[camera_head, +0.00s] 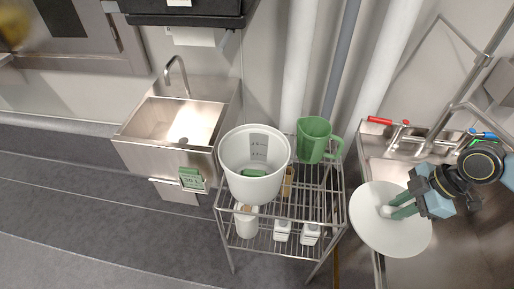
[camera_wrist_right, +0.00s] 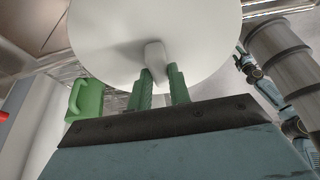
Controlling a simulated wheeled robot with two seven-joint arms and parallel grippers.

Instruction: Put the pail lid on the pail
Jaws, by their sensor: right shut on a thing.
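The white pail (camera_head: 237,185) stands upright and open on the top shelf of a wire rack, with a small green thing visible inside it. The round white pail lid (camera_head: 372,231) is right of the rack, over the edge of the steel sink counter. My right gripper (camera_head: 388,212) is shut on the lid's small knob, with the lid apart from the pail. In the right wrist view the lid (camera_wrist_right: 110,40) fills the top, and the green fingers (camera_wrist_right: 160,85) pinch its knob. My left gripper is not in view.
The wire rack (camera_head: 325,200) also bears a green jug (camera_head: 314,139) right of the pail and white containers (camera_head: 282,231) below. A steel sink (camera_head: 160,122) is at the left. Taps with a red handle (camera_head: 380,121) stand behind the lid. Grey floor lies in front.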

